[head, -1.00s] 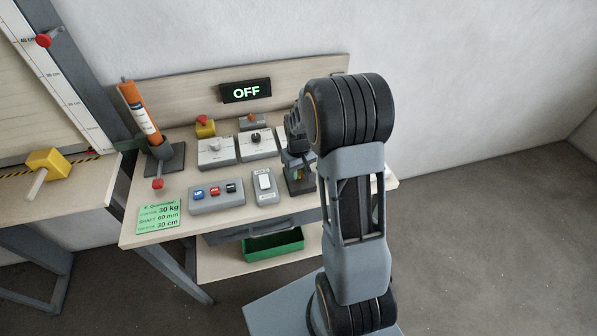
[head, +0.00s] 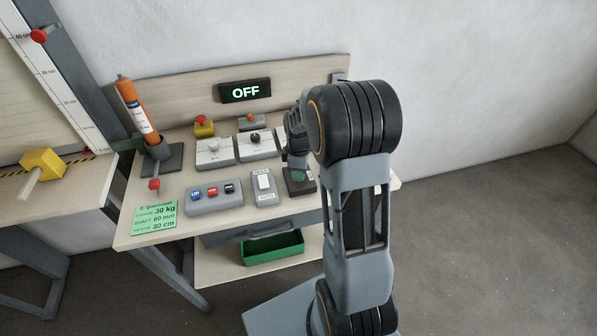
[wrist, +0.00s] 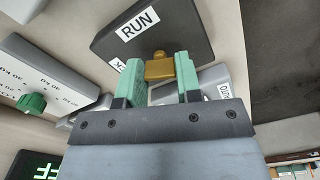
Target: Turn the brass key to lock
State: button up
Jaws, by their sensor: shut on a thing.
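The brass key (wrist: 160,67) stands in a dark key-switch box (wrist: 140,28) with a white RUN label. A second label beside the key is mostly covered; only its end, "CK", shows. My gripper (wrist: 160,72) is shut on the key's head, with one green fingertip pad on each side. In the head view the dark box (head: 300,184) is at the right of the bench, and my gripper (head: 297,160) is over it. My arm hides part of this area, and the key cannot be made out there.
A lit display (head: 245,91) reads OFF. A push-button box (head: 214,197) is farther left. A green bin (head: 272,249) sits on the lower shelf.

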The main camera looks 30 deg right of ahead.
jog(key=shift+n+b, duration=0.3)
jog(key=shift+n, duration=1.8)
jog(key=o, duration=0.9)
notch_tip(320, 180, up, 14)
jog(key=shift+f, duration=0.1)
